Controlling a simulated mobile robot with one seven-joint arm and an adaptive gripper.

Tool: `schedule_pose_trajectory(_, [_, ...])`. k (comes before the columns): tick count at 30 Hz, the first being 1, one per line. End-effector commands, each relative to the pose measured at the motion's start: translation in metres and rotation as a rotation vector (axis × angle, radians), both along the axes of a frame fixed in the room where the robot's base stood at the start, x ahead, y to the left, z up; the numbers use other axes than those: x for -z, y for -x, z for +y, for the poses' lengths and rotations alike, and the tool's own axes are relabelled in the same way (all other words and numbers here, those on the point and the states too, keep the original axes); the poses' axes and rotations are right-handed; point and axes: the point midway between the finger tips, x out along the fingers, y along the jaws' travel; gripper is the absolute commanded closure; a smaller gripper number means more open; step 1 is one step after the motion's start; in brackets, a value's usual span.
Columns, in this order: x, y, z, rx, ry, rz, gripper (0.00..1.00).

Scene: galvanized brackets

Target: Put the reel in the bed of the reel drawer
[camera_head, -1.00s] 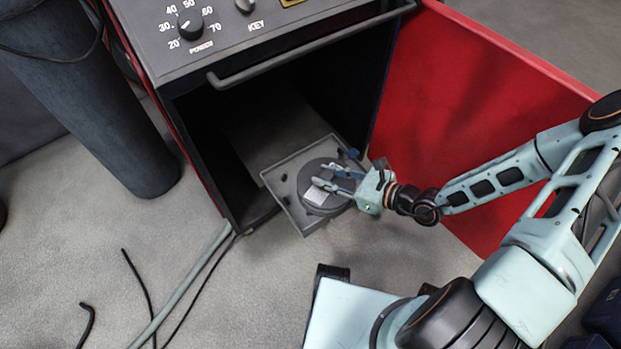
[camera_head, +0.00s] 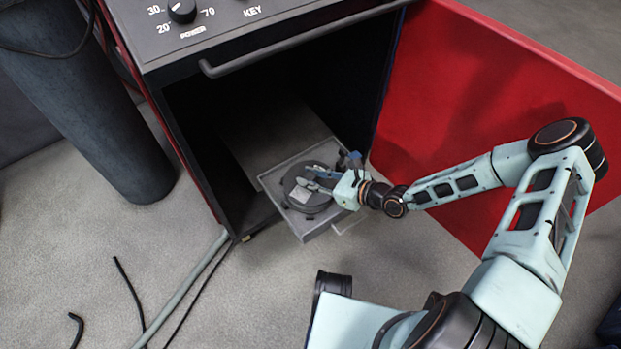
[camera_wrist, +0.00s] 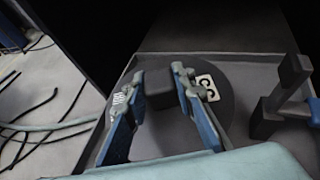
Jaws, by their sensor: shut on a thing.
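The reel (camera_head: 299,203) is a dark grey disc with a pale label, seen over the open reel drawer (camera_head: 304,233), a shallow grey tray low in the cabinet. In the wrist view the reel (camera_wrist: 213,110) shows a raised dark block at its middle, a "C" label and a second printed label. My gripper (camera_head: 311,181) reaches in from the right. In the wrist view its fingers (camera_wrist: 160,88) are shut on the reel's middle block. The reel lies within the tray's outline, but I cannot tell whether it touches the floor. Its near edge is partly hidden by my fingers.
A dark upright fitting (camera_wrist: 283,100) stands at the drawer's right side. The cabinet's handle bar (camera_head: 300,42) runs above the opening. A red panel (camera_head: 470,110) stands right, a dark cylinder (camera_head: 100,110) left. Cables (camera_head: 135,295) lie on the floor.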

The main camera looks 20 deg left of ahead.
Motion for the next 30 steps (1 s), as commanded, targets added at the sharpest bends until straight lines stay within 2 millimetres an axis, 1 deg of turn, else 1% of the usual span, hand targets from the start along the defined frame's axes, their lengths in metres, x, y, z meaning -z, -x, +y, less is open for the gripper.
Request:
schedule_pose_trajectory(1, [-0.003,-0.001,0.001,0.0,-0.004,-0.004,1.0])
schedule_pose_trajectory(4, [-0.003,-0.001,0.001,0.0,-0.004,-0.004,1.0])
schedule_pose_trajectory(9, [0.001,-0.001,0.001,0.0,-0.003,-0.003,1.0])
schedule_pose_trajectory(10, [0.002,0.0,0.0,0.0,0.0,-0.001,0.74])
schedule_pose_trajectory(14, [0.002,0.0,0.0,0.0,0.0,-0.001,0.6])
schedule_pose_trajectory(22, [0.001,0.0,0.0,0.001,-0.001,-0.002,0.59])
schedule_pose_trajectory(24, [-0.002,0.0,0.0,0.001,-0.001,-0.002,0.59])
schedule_pose_trajectory(26, [-0.005,0.0,-0.005,0.001,0.001,-0.002,0.59])
schedule_pose_trajectory(30, [-0.015,0.007,-0.026,0.004,0.001,-0.001,0.59])
